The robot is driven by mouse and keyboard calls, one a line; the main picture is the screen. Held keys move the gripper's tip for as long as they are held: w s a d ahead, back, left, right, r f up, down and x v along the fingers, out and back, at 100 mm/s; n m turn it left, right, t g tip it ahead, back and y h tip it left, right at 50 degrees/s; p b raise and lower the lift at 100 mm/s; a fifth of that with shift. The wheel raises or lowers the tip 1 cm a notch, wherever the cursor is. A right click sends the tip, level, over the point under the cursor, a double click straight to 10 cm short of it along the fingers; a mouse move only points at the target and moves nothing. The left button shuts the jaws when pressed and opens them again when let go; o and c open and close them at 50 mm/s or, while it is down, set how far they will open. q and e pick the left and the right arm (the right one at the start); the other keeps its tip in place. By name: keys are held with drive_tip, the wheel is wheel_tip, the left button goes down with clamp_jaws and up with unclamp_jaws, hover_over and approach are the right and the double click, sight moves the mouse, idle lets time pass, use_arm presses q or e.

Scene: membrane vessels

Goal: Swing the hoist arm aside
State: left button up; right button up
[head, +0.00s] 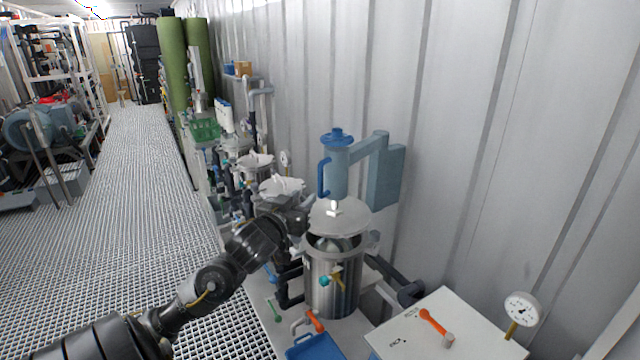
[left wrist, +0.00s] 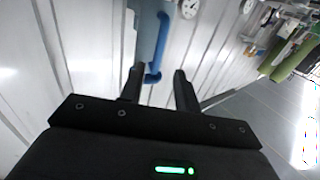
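The hoist arm (head: 368,146) is blue-grey and juts from a box-like bracket (head: 386,178) on the wall. At its outer end is a hoist body (head: 336,172) with a blue knob on top and a blue upright handle (head: 322,178) on its left side. A grey lid (head: 340,216) hangs below it, raised above the open steel vessel (head: 332,285). My left gripper (left wrist: 160,82) is open. In the left wrist view the blue handle (left wrist: 162,42) lies ahead, its lower end near the gap between the fingertips; I cannot tell whether they touch. My right gripper is not in view.
Several more vessels stand in a row behind, along the corrugated wall. A white box (head: 450,330) with an orange lever and a gauge (head: 522,310) stands at front right. A blue tray (head: 316,347) sits at the front. The grating floor (head: 130,210) at left is clear.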

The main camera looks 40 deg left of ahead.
sight(319, 181)
use_arm(q)
drive_tip(key=x, duration=0.3)
drive_tip(key=p+x, duration=0.1)
drive_tip(key=x, duration=0.3)
drive_tip(key=p+x, duration=0.1)
drive_tip(key=x, duration=0.2)
drive_tip(key=shift+w+a+r, duration=0.1)
drive_tip(key=shift+w+r, duration=0.25)
clamp_jaws()
